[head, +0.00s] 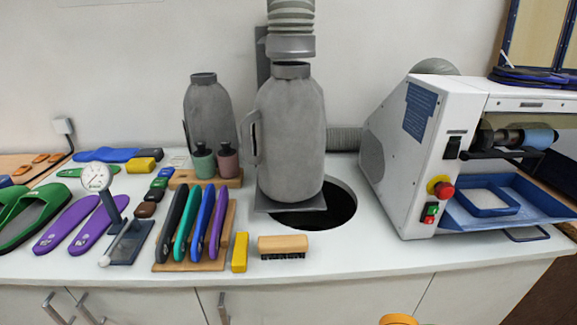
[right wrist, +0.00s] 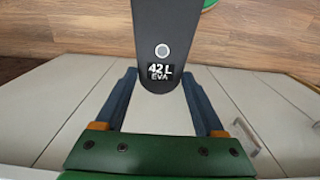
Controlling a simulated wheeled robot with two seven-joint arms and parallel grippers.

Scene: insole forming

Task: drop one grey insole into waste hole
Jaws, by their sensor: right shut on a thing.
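A dark grey insole (right wrist: 162,30) marked "42 L EVA" is in the right wrist view, running up out of the top edge. My right gripper (right wrist: 160,78), with blue fingers and a green palm, is shut on its rounded end. White cabinet fronts and a wood floor show behind it. The waste hole (head: 343,206) is a dark round opening in the white counter in the head view, partly covered by a grey vessel (head: 290,135) on a plate. The held insole does not show clearly in the head view. My left gripper is not in view.
A white machine (head: 420,150) with a blue tray stands right of the hole. A wooden brush (head: 283,246), a yellow block (head: 240,252) and a rack of upright insoles (head: 193,266) stand to its left. The counter front right of the brush is clear.

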